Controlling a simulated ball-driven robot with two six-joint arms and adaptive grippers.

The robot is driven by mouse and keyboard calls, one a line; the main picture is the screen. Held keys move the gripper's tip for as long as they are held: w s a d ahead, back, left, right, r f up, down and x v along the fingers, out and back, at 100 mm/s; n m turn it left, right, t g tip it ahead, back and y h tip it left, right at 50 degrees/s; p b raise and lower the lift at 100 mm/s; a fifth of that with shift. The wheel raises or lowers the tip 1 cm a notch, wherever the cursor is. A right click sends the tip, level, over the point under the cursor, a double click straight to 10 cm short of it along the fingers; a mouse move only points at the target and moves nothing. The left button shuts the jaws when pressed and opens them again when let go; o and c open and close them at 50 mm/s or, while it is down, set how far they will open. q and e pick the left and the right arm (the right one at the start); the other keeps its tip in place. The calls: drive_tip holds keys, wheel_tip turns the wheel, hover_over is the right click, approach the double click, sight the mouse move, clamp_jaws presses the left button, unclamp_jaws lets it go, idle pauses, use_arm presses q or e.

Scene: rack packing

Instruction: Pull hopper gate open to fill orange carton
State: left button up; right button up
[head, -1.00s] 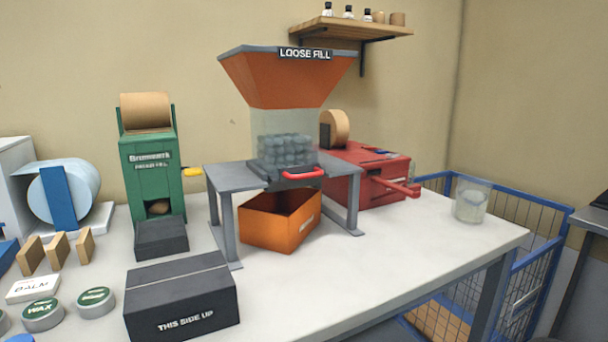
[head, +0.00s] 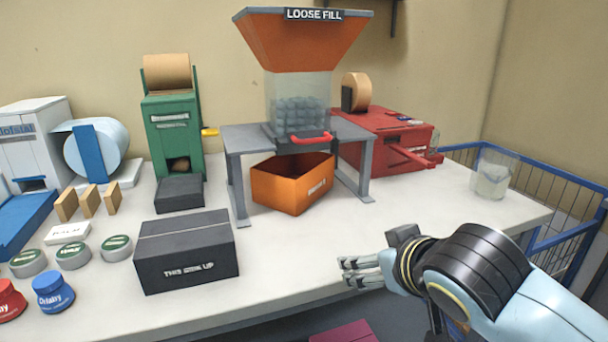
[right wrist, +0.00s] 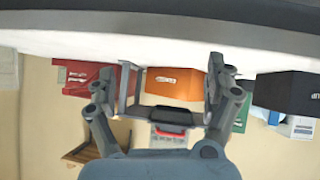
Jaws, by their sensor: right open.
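The hopper (head: 303,45), labelled LOOSE FILL, stands on a grey stand with dark loose fill in its clear lower part. Its gate has a red handle (head: 311,139) at the front; the handle also shows in the right wrist view (right wrist: 172,131). The open orange carton (head: 290,188) sits under the stand, and it also shows in the right wrist view (right wrist: 175,86). I cannot see down to its floor. My right gripper (head: 350,272) is open and empty near the table's front edge, in front of and below the carton, apart from the handle. My left gripper is out of view.
A black closed carton (head: 187,257) stands left of the orange one. A red machine (head: 385,135) is right of the stand, with a clear jar (head: 493,175) beyond it. The grey stand legs (head: 238,190) flank the orange carton. Table space in front of it is clear.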

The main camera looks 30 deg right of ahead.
drive_tip(key=w+d+r+t+h, duration=0.1)
drive_tip(key=w+r+t, duration=0.3)
drive_tip(key=w+r, duration=0.2)
drive_tip(key=t, duration=0.4)
approach(317, 142)
drive_tip(key=shift+y, duration=0.5)
drive_tip(key=p+x, duration=0.1)
drive_tip(key=x, duration=0.4)
drive_tip(key=p+x, duration=0.1)
drive_tip(key=x, duration=0.4)
drive_tip(key=shift+w+d+r, duration=0.15)
drive_tip(key=shift+w+d, duration=0.1)
drive_tip(key=shift+d, duration=0.05)
